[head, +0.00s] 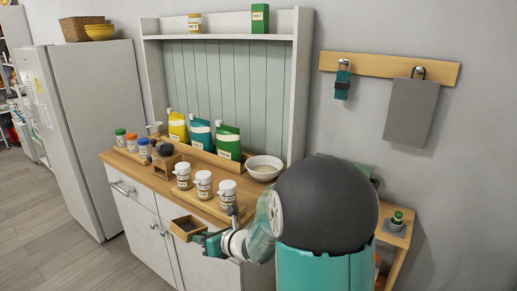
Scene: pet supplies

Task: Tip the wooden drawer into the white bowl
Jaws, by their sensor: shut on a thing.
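The small wooden drawer (187,229) is in front of the counter, below its top edge in the picture. It looks roughly level, with its open side up; its inside is dark and I cannot tell what lies in it. My gripper (204,238) is shut on the drawer's right side. The white bowl (264,172) stands upright on the counter's right part, behind and to the right of the drawer. My large dark and teal arm links cover the area just right of the bowl.
White jars (203,185) stand on a wooden board (213,206) between drawer and bowl. Yellow, blue and green pouches (228,141) stand behind. A small wooden box (168,166) and coloured-lid jars (131,143) are at left. The counter (109,156) has a shelf back.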

